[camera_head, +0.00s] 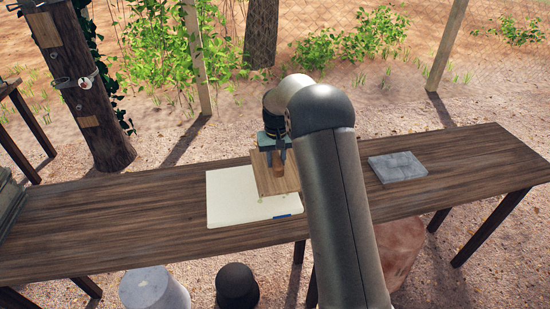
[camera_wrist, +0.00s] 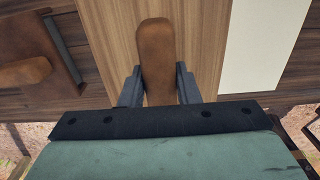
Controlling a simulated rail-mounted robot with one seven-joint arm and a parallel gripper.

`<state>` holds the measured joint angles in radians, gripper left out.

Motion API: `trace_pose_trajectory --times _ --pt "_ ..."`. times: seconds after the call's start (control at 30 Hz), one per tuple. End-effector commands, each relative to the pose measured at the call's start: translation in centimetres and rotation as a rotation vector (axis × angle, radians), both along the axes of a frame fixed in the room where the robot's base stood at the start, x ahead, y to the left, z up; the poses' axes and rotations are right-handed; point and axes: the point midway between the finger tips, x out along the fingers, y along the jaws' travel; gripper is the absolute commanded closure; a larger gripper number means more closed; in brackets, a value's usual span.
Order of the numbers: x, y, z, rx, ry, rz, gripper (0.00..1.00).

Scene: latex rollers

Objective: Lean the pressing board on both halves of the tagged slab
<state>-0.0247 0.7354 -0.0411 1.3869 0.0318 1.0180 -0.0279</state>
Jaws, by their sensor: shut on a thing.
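The pale cream slab (camera_head: 228,205) lies flat on the wooden table, with a small blue tag (camera_head: 283,216) at its near right edge. The light wood pressing board (camera_head: 265,181) is over the slab's far right part and hides it there. I cannot tell whether the board touches the slab. My gripper (camera_head: 278,160) is shut on the board's brown handle (camera_head: 278,166). In the wrist view, my gripper's fingers (camera_wrist: 158,88) stand on both sides of the handle (camera_wrist: 156,50). The bare slab (camera_wrist: 265,45) shows to the right of the board (camera_wrist: 208,40) there.
A grey stone slab (camera_head: 397,166) lies on the table (camera_head: 460,165) to the right. In the wrist view, a dark brown board (camera_wrist: 50,75) with a grey bar and another brown handle (camera_wrist: 25,72) lie at left. The table left of the slab is mostly clear.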

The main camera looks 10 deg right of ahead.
Motion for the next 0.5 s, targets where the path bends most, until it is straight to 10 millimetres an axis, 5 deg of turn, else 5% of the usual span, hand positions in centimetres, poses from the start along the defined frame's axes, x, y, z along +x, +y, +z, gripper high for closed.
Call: trace_pose_trajectory --times 0.5 --pt "0.0 0.1 -1.0 0.001 0.000 0.001 0.89"
